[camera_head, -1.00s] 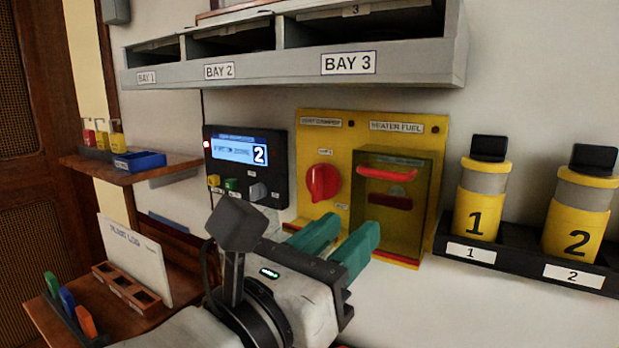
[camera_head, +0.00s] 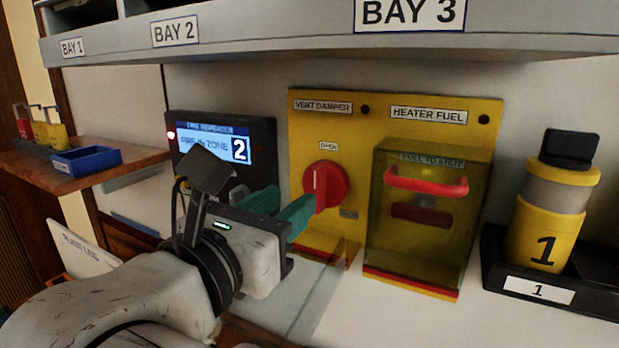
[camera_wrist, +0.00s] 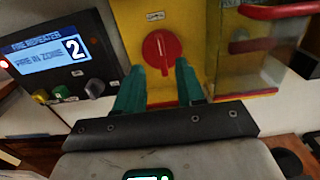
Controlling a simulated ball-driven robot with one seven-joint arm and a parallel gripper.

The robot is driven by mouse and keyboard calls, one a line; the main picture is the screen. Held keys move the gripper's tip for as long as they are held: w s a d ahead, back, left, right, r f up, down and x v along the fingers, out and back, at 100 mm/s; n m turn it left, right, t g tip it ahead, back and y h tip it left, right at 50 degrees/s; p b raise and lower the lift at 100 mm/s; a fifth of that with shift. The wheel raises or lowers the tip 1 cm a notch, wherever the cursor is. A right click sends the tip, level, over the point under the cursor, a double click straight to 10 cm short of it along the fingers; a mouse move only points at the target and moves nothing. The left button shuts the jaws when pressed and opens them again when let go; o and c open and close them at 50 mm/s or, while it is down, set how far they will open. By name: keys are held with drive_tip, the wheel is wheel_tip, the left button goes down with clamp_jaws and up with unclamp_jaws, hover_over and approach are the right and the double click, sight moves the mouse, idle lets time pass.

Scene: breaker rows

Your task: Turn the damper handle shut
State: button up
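The damper handle is a round red knob (camera_head: 326,186) on the yellow panel (camera_head: 314,241), below a "VENT DAMPER" label. Its ridge stands about upright, towards the small "OPEN" label. My gripper (camera_head: 290,205) has two green fingers and is just in front of and left of the knob in the head view. In the wrist view the knob (camera_wrist: 161,52) lies beyond and between the fingertips of my gripper (camera_wrist: 160,75). The fingers are apart, with nothing held between them. Whether a fingertip touches the knob cannot be told.
A clear yellowish cover (camera_head: 425,215) with a red handle, under "HEATER FUEL", is right of the knob. A dark repeater box (camera_head: 221,150) reading zone 2 is at left. The bay shelf (camera_head: 290,45) overhangs above. A yellow canister (camera_head: 548,215) stands at right.

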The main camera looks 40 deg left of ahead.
sight(315, 182)
drive_tip(key=p+x, duration=0.1)
drive_tip(key=x, duration=0.6)
drive_tip(key=shift+w, duration=0.3)
clamp_jaws()
